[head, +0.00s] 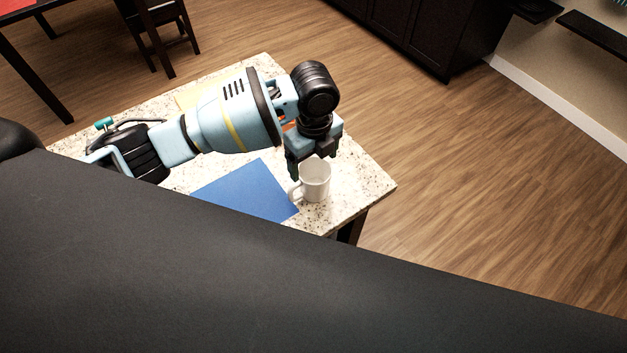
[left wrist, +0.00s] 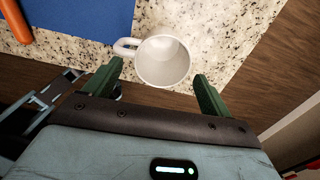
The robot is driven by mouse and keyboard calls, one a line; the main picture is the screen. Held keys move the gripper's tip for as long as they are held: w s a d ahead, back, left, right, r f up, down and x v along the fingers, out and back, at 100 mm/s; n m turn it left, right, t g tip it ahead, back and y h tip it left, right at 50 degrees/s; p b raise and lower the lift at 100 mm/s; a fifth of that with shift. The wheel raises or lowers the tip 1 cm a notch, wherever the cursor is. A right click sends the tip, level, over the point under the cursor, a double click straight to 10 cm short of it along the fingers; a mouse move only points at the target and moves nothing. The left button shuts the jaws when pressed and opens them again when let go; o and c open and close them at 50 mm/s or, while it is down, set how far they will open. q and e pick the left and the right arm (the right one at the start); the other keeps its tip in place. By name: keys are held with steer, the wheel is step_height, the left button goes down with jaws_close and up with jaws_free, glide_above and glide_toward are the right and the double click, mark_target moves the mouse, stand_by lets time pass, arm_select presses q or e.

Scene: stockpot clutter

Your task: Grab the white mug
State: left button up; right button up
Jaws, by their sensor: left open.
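The white mug (head: 317,184) stands upright on the speckled table near its right corner, its handle toward the left in the head view. In the left wrist view the mug (left wrist: 164,62) is seen from above, with its handle at upper left. My left gripper (head: 311,172) is open and empty just above the mug in the head view. In the left wrist view its two fingers (left wrist: 158,78) point toward the mug, one on each side. I cannot tell whether either finger touches it. My right gripper is not in view.
A blue sheet (head: 249,192) lies on the table (head: 366,184) left of the mug. The table's edge is close to the mug. Dark cabinets (head: 412,28) and a chair (head: 160,28) stand farther back.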

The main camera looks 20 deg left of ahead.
mark_target(315, 171)
arm_select(q)
steer(key=shift+w+f, duration=0.2)
steer(key=shift+f, duration=3.1)
steer(key=c, duration=0.9)
steer(key=shift+r, duration=0.1)
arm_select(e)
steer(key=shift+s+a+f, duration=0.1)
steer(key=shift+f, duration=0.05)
arm_select(q)
steer(key=shift+r, duration=0.1)
steer(key=shift+r, duration=0.6)
step_height(315, 171, up, 2)
steer(key=shift+r, duration=0.25)
steer(key=s+a+r+p, duration=0.1)
steer(key=s+a, duration=0.1)
steer(key=s, duration=1.4)
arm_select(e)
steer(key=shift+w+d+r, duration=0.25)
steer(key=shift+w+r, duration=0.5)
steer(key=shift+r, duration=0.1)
arm_select(q)
steer(key=shift+w, duration=0.1)
